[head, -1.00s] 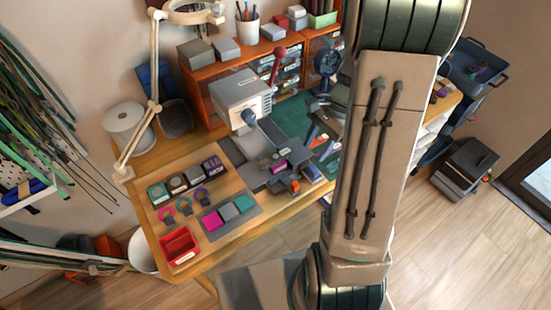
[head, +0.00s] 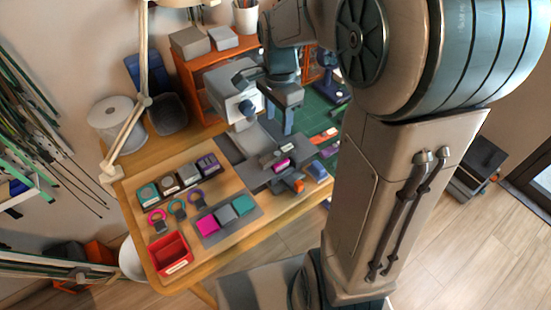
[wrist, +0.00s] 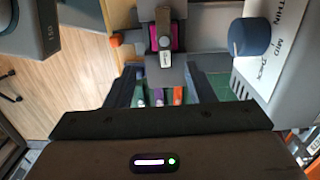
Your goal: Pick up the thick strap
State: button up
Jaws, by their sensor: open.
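Several small straps lie side by side on the bench, beyond my open jaws in the wrist view: a green one (wrist: 140,96), a purple one (wrist: 159,97) and a red one (wrist: 178,95) with pale labels. I cannot read which is the thick strap. In the head view similar coloured pieces (head: 326,136) lie right of the machine. My gripper (head: 281,116) is above the bench beside the grey machine (head: 234,84), fingers pointing down. In the wrist view my gripper (wrist: 165,92) is open and empty, its fingers either side of the straps.
The machine's blue dial (wrist: 250,36) and white THIN/MID/THICK plate stand close on the right in the wrist view. A magenta piece (head: 281,164) sits on the machine's bed. A red tray (head: 171,256), coloured rings and blocks fill the front left. A lamp arm (head: 144,75) rises at left.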

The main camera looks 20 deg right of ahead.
send_over(277, 153)
jog(key=f, duration=0.9)
jog(key=shift+s, duration=0.2)
jog(key=shift+w+f, duration=0.15)
jog(key=shift+f, duration=2.1)
jog(key=c, duration=1.1)
